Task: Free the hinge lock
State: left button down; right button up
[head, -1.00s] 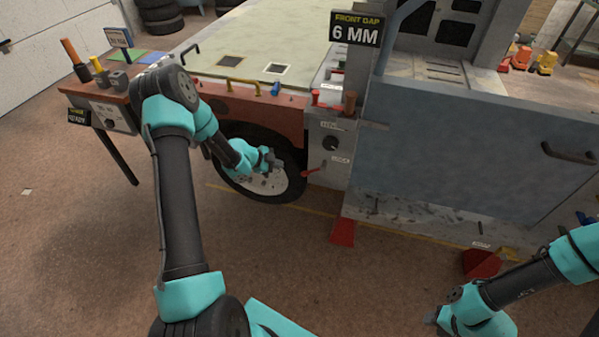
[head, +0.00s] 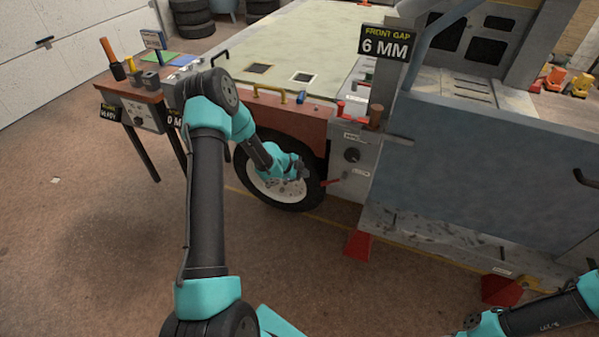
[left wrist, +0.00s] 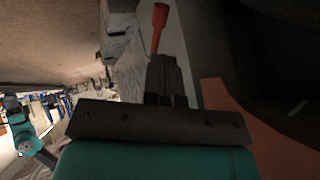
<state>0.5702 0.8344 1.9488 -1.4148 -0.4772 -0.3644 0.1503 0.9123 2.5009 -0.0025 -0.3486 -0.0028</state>
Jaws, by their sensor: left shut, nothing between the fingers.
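A small red lever (head: 330,182) sticks out low on the grey post (head: 350,160), beside the wheel. I cannot read its label, so I cannot tell for sure that it is the hinge lock. My left gripper (head: 302,170) is in front of the wheel, just left of the lever, shut and empty. In the left wrist view the red lever (left wrist: 160,22) shows just beyond the dark shut fingers (left wrist: 168,75); a gap seems to remain between them. My right arm enters at the bottom right, its gripper cut off by the frame edge.
The wheel (head: 285,188) is right behind my left gripper. A blue-grey panel (head: 500,170) stands to the right, with a red wedge (head: 357,245) on the floor below. A sign (head: 386,43) reads 6 MM.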

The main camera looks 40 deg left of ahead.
aim_at(322, 183)
pick_arm(q)
jog(key=x, duration=0.9)
jog(key=shift+w+d+f, duration=0.15)
jog(key=shift+d+f, duration=0.05)
jog(key=shift+f, duration=0.1)
